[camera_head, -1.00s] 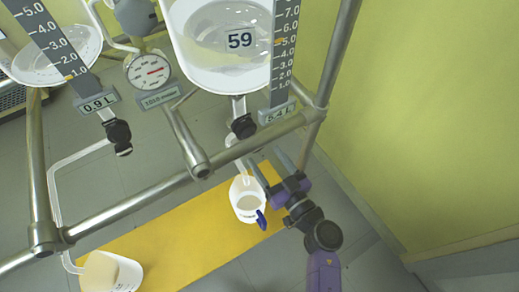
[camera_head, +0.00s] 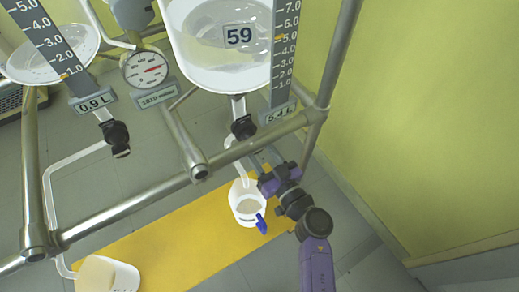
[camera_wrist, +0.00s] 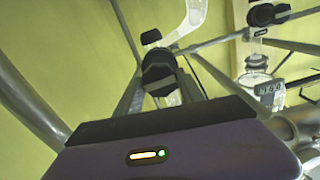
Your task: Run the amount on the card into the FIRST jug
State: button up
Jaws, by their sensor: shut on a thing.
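The glass vessel labelled 59 (camera_head: 215,75) holds clear liquid; its scale plate (camera_head: 277,112) reads 5.4 L. A black valve (camera_head: 243,127) sits on its outlet and shows in the wrist view (camera_wrist: 158,72) between my fingers. My gripper (camera_head: 258,153) is shut on this valve's black knob. A white jug (camera_head: 240,213) with a blue handle stands below the outlet tube, with pale liquid inside. A second white jug (camera_head: 122,276) stands at the bottom left under another tube, partly cut off. No marking as first is readable on either jug, and I see no amount card.
A second vessel (camera_head: 25,62) reads 0.9 L, with its own black valve (camera_head: 117,138). A round dial gauge (camera_head: 145,69) hangs between them. Steel rails (camera_head: 130,206) cross in front. A yellow mat (camera_head: 175,245) lies under the jugs; a yellow wall is at right.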

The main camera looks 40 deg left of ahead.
jog(key=shift+r+n+p, duration=0.15)
jog(key=shift+n+p, duration=0.6)
jog(key=shift+n, duration=0.05)
jog(key=shift+n+p, duration=0.6)
jog(key=shift+n, duration=1.4)
jog(key=o, duration=1.4)
jog(key=p+v, duration=0.2)
jog(key=v, duration=0.6)
jog(key=shift+p, duration=0.35)
